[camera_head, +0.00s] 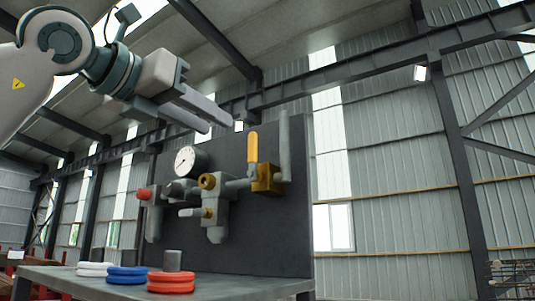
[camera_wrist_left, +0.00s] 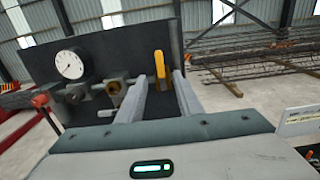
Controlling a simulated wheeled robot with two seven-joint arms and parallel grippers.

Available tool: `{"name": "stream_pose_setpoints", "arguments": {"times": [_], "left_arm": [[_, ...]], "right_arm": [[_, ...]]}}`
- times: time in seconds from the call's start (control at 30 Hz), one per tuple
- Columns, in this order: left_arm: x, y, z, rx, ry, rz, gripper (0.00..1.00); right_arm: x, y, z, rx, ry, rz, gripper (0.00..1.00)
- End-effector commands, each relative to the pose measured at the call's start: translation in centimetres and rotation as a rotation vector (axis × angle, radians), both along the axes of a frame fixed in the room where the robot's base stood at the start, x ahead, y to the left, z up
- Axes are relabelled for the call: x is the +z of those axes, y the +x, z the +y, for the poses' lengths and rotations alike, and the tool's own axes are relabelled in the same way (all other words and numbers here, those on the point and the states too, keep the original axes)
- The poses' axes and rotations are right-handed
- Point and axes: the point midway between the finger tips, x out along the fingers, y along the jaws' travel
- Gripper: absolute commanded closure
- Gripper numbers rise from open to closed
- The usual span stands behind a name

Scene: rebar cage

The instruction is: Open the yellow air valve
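The yellow air valve has an upright yellow lever (camera_head: 253,147) above a yellow-brown body (camera_head: 267,180), on a dark upright panel. My left gripper (camera_head: 220,123) is up and to the left of the lever, apart from it, with its fingers pointing down and right. In the left wrist view the yellow lever (camera_wrist_left: 160,66) stands beyond the gap between the fingertips (camera_wrist_left: 161,82). The fingers are parted with nothing between them, so this gripper is open and empty. My right gripper is in neither view.
The dark panel (camera_head: 285,235) also carries a round gauge (camera_head: 190,161), grey fittings and a red knob (camera_head: 144,193). A grey vertical pipe (camera_head: 285,145) rises right beside the valve. Blue hose coils (camera_head: 127,275) and red hose coils (camera_head: 170,283) lie on the grey table (camera_head: 235,286).

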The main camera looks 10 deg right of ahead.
Motion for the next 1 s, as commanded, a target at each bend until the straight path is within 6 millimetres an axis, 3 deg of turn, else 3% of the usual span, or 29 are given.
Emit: {"name": "stream_pose_setpoints", "arguments": {"times": [0.27, 0.57, 1.0], "left_arm": [[-0.1, 0.1, -0.1, -0.001, 0.0, 0.001, 0.67], [0.1, 1.1, -1.1, -0.002, 0.001, 0.002, 0.67], [0.3, 6.1, -6.1, -0.003, 0.001, 0.005, 0.67]], "right_arm": [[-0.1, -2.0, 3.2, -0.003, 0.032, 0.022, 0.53], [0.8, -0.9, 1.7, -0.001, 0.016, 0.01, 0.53], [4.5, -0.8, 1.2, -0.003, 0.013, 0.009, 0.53]]}}
